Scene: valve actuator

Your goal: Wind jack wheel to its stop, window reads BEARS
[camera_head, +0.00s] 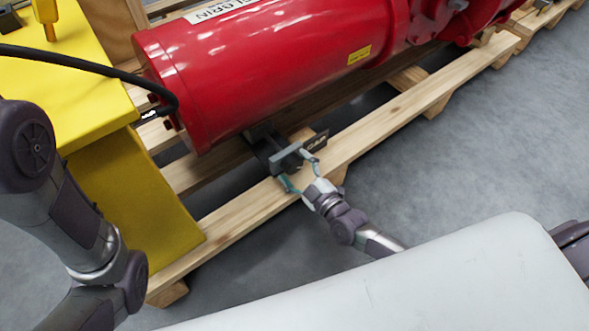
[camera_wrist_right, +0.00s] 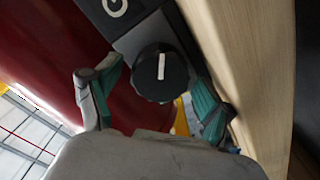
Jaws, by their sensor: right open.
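The jack wheel, a round black knob with a white mark (camera_wrist_right: 160,73), sits on a dark grey block in the right wrist view. In the head view the grey jack block (camera_head: 284,160) is under the red cylinder, and the wheel itself is hard to make out. Beside it a small dark window plate (camera_head: 317,142) appears to read GAP. In the right wrist view only part of a white letter shows on the dark plate (camera_wrist_right: 115,10). My right gripper (camera_head: 301,171) is open, its teal-padded fingers on either side of the wheel; contact cannot be told. My left gripper is out of view.
The red actuator cylinder (camera_head: 270,62) lies above a wooden pallet (camera_head: 245,208). A yellow stand (camera_head: 135,190) is at the left, with a black cable (camera_head: 85,62) running to the cylinder. Grey floor (camera_head: 480,140) is clear at the right.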

